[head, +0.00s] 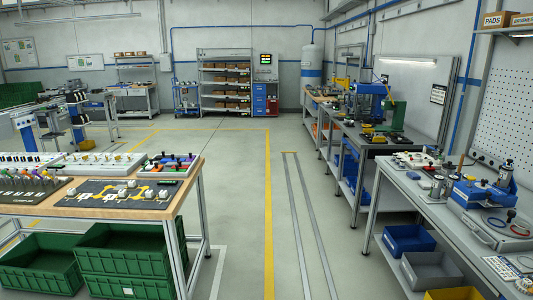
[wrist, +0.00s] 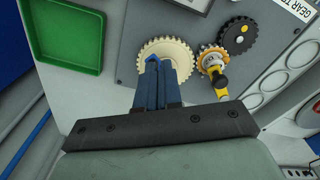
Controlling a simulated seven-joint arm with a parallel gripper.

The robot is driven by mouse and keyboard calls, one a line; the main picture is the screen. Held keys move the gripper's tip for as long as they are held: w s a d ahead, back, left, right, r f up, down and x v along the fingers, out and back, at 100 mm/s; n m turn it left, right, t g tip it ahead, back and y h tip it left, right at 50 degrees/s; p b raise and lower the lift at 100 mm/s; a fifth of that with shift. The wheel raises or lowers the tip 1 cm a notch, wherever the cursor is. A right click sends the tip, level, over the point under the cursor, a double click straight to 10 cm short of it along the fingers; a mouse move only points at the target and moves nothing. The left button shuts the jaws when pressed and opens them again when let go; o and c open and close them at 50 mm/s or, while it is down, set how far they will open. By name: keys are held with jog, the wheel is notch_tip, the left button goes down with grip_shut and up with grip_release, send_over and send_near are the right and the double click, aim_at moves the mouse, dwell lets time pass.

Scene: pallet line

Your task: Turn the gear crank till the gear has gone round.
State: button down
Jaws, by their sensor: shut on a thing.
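In the wrist view, a cream toothed gear (wrist: 178,47) lies on a grey board (wrist: 125,82). My gripper (wrist: 161,62) is over its lower part, with its blue fingers close together and shut on what I take to be the gear crank; the fingers hide the held part. The head view does not show my gripper.
A green tray (wrist: 100,40) is at the upper left of the wrist view. A label starting "GEAR T" (wrist: 294,10) and pale rings (wrist: 270,78) are at the right. In the head view, a wooden-topped table (head: 185,180) is left and a grey bench (head: 385,165) right, with clear floor between.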

jog(key=shift+w+f, duration=0.1)
jog(key=shift+w, duration=0.45)
jog(key=shift+d+r, duration=0.15)
jog(key=shift+r, duration=0.05)
notch_tip(320, 180, up, 6)
jog(key=shift+f, duration=0.1)
dwell(0.4)
